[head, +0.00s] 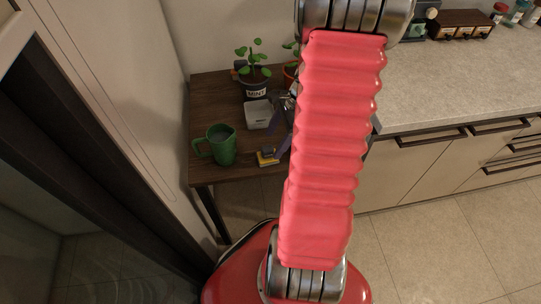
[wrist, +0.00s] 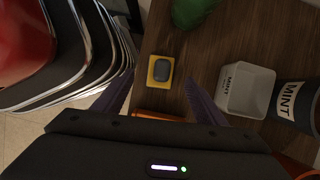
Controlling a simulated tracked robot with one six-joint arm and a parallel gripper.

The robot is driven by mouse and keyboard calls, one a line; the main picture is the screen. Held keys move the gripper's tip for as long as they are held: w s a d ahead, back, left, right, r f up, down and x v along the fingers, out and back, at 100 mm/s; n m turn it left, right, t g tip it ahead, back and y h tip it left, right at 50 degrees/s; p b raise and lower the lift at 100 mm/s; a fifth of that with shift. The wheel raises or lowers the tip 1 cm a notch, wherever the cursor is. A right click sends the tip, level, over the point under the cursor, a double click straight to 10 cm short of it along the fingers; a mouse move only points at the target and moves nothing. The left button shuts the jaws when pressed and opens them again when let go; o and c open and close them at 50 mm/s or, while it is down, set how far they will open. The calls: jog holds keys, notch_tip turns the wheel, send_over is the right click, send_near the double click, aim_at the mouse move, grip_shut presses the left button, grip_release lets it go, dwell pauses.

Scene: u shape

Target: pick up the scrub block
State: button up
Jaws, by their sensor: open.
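A small dark grey block with rounded corners, which looks like the scrub block (wrist: 162,69), lies on a square yellow pad (wrist: 153,80) on the wooden table. In the head view the dark block (head: 268,152) and yellow pad (head: 265,162) sit near the table's front edge, right of the green mug. My gripper (wrist: 159,80) is open, its two purple fingers apart on either side of the block in the wrist view. Nothing is between the fingers in their grasp. In the head view my gripper (head: 273,135) is partly hidden by my red arm. I cannot tell its height above the block.
A green mug (head: 221,146) stands to the left on the wooden table (head: 240,176). A white container (wrist: 245,90) and a mint pot (wrist: 290,108) stand right of the block in the wrist view. An orange strip (wrist: 158,114) shows beside my gripper, mostly hidden.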

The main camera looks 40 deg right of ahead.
aim_at(271, 147)
jog(key=shift+x, duration=0.85)
jog(key=shift+x, duration=2.65)
jog(key=shift+d, duration=0.1)
jog(key=shift+c, duration=0.5)
jog(key=c, duration=1.1)
